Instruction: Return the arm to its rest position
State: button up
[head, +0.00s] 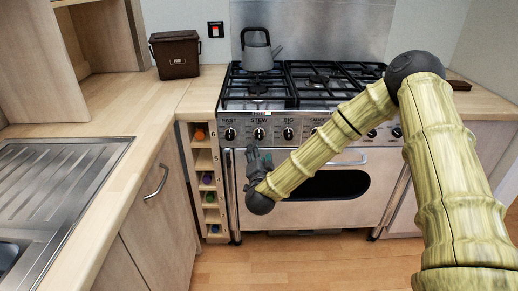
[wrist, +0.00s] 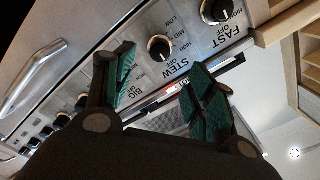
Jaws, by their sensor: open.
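My gripper (head: 255,160) is open and empty at the end of my arm, in front of the range cooker's (head: 295,212) front, just below its knob panel. In the wrist view its two green-padded fingers (wrist: 162,78) stand apart with nothing between them. Beyond the fingers are the cooker's knobs: the FAST knob (wrist: 215,10), the STEW knob (wrist: 160,47) and the BIG knob (wrist: 82,101). I cannot tell the exact gap between the fingertips and the panel. My arm reaches in from the right and hides part of the panel and oven door.
A grey kettle (head: 257,55) stands on the back left of the hob. The oven door handle (head: 340,160) sticks out beside my forearm. A bottle rack (head: 207,185) is left of the cooker. A dark bin (head: 175,54) stands on the counter. The floor (head: 300,265) in front is clear.

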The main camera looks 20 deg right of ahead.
jog(key=shift+s+a, duration=0.15)
jog(key=shift+s, duration=0.35)
jog(key=s+a+f+n+g+y+p, duration=0.3)
jog(key=s+a+f+n+g, duration=0.1)
jog(key=s+f, duration=0.65)
jog(key=s+a+f+n+g+y+p, duration=0.3)
jog(key=s+a+f+n+g, duration=0.1)
jog(key=s+f, duration=0.6)
jog(key=s+d+f+n+g+p, duration=0.1)
jog(key=s+d+g, duration=0.1)
jog(key=s, duration=0.8)
jog(key=s+d+n+g+p, duration=0.2)
jog(key=s+g, duration=0.2)
jog(key=s, duration=0.7)
jog(key=s+d+f+n+g+h+p, duration=0.1)
jog(key=s+d+n+g+p, duration=0.1)
jog(key=s, duration=0.8)
jog(key=shift+s+d+f+g, duration=0.25)
jog(key=shift+d+f+g, duration=0.1)
jog(key=shift+d+g, duration=0.3)
